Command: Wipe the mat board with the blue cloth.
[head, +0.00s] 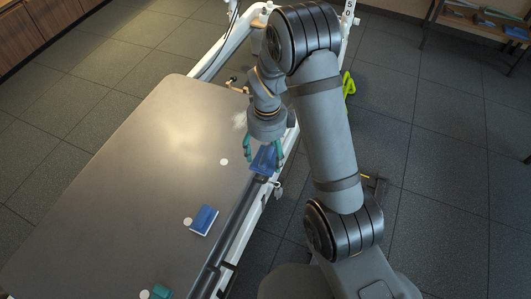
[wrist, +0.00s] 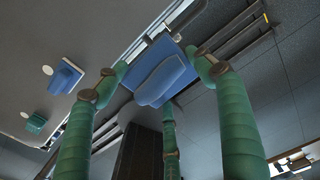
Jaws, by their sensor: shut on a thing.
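The mat board (head: 130,170) is a large grey flat surface filling the left of the head view; part of it shows at upper left in the wrist view (wrist: 95,25). A pale whitish smudge (head: 240,119) lies near its far right edge. My gripper (head: 264,152) has green fingers, seen also in the wrist view (wrist: 165,68), and is shut on the blue cloth (wrist: 165,82). The folded blue cloth also shows in the head view (head: 264,161), hanging at the board's right edge. I cannot tell whether it touches the board.
A second blue pad (head: 203,220) on a white base and a teal piece (head: 160,291) lie along the board's right side, each by a white disc. Another white disc (head: 224,162) lies near the gripper. A dark rail and white frame (head: 222,37) border the board. The board's middle is clear.

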